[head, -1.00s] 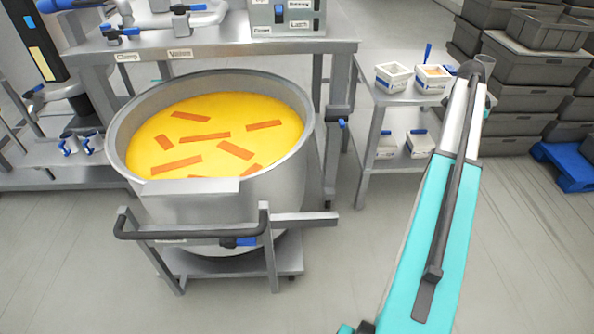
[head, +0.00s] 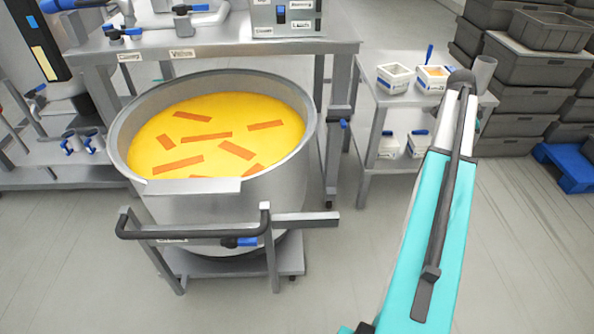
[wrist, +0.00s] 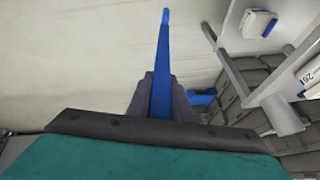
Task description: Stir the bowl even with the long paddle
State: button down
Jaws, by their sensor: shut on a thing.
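The bowl is a large steel kettle (head: 200,211) at the left in the head view. It holds yellow liquid (head: 215,118) with several orange strips lying apart on its surface. In the wrist view, my gripper (wrist: 160,92) is shut on a long blue shaft, seemingly the paddle (wrist: 165,48), which reaches away over the pale floor. In the head view my arm reaches up to the right, well clear of the kettle, and hides my gripper.
A small steel table (head: 366,150) right of the kettle carries white tubs (head: 394,79), with a grey cylinder (head: 485,68) by its right corner. Grey crates (head: 535,70) and a blue pallet (head: 565,166) stand right. A dark rail (head: 190,233) fronts the kettle.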

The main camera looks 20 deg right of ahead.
jog(key=a, duration=0.1)
jog(key=s+a, duration=0.1)
jog(key=a, duration=0.1)
jog(key=shift+s+a, duration=0.15)
jog(key=shift+a, duration=0.1)
jog(key=shift+d, duration=0.1)
jog(key=s+d, duration=0.2)
jog(key=d, duration=0.6)
jog(key=shift+s+d, duration=0.25)
jog(key=shift+s, duration=0.05)
jog(key=s+d, duration=0.2)
jog(key=d, duration=0.6)
jog(key=shift+s+d, duration=0.3)
jog(key=shift+w, duration=0.1)
